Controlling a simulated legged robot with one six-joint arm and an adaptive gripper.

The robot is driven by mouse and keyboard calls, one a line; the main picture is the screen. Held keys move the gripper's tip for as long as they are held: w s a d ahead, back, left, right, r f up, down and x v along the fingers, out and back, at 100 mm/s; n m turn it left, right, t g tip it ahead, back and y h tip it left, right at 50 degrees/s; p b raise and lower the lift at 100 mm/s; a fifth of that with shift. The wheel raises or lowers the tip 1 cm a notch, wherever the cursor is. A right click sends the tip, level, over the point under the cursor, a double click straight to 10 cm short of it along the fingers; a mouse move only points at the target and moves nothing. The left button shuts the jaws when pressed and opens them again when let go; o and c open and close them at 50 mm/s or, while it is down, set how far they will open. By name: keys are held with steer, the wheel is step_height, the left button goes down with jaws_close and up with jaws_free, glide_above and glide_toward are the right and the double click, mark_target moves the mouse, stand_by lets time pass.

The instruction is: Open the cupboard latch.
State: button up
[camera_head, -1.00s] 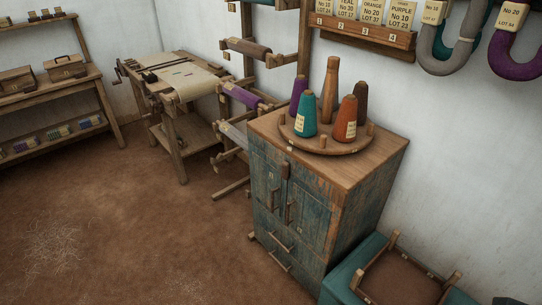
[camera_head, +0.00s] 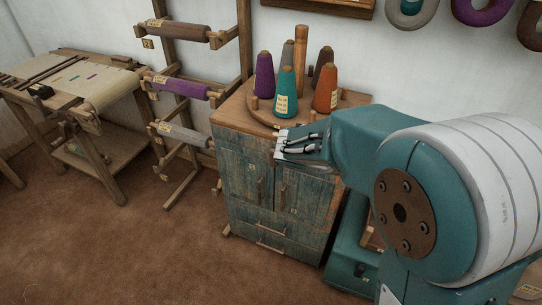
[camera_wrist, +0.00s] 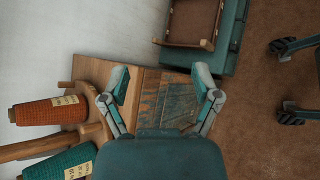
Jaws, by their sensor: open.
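The cupboard (camera_head: 243,172) is worn blue-green wood with a brown top, two doors above and drawers below. Its doors appear shut, with upright wooden handles (camera_head: 283,193). My gripper (camera_head: 277,147) is open and empty, at the upper front of the cupboard, near where the doors meet. It covers the latch area, so I cannot make out the latch or any contact. In the wrist view the open fingers (camera_wrist: 160,78) spread over the edge between the cupboard's brown top (camera_wrist: 95,70) and its blue-green front (camera_wrist: 168,97).
A round wooden tray (camera_head: 253,110) on the cupboard holds several yarn cones, including a teal one (camera_head: 286,95) close to my gripper. A teal seat or box (camera_head: 345,262) stands at the right. A yarn rack (camera_head: 247,40) stands left. Floor in front is clear.

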steer(key=w+a+f+n+t+h, duration=0.1)
steer(key=w+a+f+n+t, duration=0.5)
steer(key=w+a+f+n, duration=0.3)
steer(key=n+t+y, duration=0.5)
steer(key=n+t, duration=0.2)
steer(key=n, duration=0.2)
glide_toward(272, 156)
steer(key=x, duration=0.8)
steer(key=shift+w+r, duration=0.1)
steer(key=shift+w, duration=0.1)
steer(key=shift+w+d, duration=0.35)
steer(key=shift+w, duration=0.2)
steer(key=shift+a, duration=0.1)
jaws_close()
